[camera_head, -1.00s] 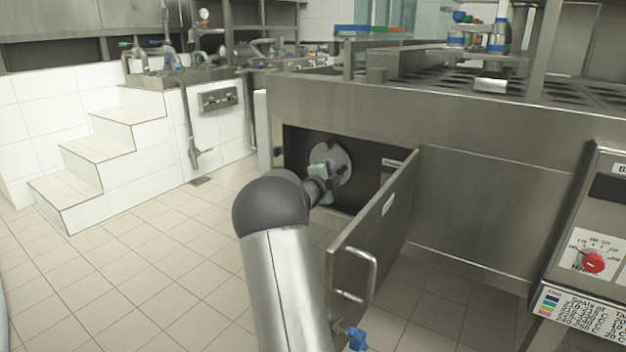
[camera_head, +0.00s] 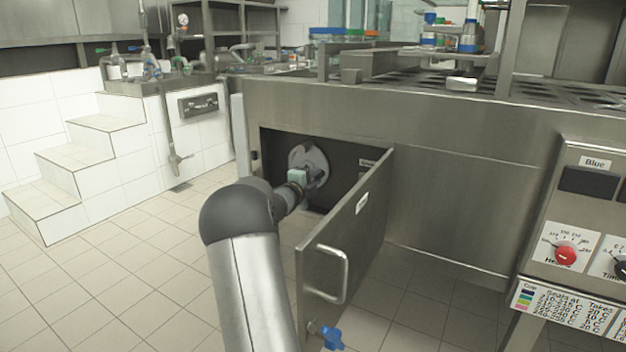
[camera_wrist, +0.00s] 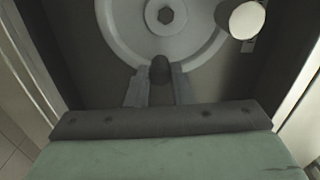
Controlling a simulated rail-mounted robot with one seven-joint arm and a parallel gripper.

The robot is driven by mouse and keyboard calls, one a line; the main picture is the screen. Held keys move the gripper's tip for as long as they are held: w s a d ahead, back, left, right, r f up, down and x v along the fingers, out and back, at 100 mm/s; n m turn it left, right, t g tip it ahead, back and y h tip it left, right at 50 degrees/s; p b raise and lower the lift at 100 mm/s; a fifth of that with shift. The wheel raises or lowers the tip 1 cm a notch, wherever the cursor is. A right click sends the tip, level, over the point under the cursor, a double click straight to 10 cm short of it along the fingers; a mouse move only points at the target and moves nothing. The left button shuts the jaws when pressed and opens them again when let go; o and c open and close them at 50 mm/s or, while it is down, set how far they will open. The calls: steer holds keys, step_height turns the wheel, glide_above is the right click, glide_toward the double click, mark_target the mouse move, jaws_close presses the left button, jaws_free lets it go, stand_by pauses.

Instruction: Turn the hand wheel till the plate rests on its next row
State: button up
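The hand wheel (camera_head: 311,160) is a pale grey disc inside an open, dark compartment in the front of the steel cabinet. In the wrist view the wheel (camera_wrist: 116,20) fills the top, with a hub bolt in its middle and a pale round knob (camera_wrist: 243,20) at right. A dark rounded knob (camera_wrist: 159,70) stands at the wheel's lower rim. My gripper (camera_wrist: 160,80) has one finger on each side of this dark knob, with no clear gap seen. In the head view my arm hides part of the wheel. The plate cannot be made out.
The compartment's open door (camera_head: 345,235), with a bar handle (camera_head: 343,272), stands close to the right of my arm. White tiled steps (camera_head: 90,150) and a pipe are at left. A control panel (camera_head: 585,240) is at right. The tiled floor at left is clear.

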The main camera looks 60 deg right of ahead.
steer(key=o, duration=0.3)
steer(key=shift+o, duration=0.2)
steer(key=shift+a, duration=0.2)
steer(key=s+a+p, duration=0.1)
steer(key=a+p, duration=0.3)
steer(key=a, duration=1.3)
steer(key=shift+s, duration=0.15)
steer(key=shift+p, duration=0.3)
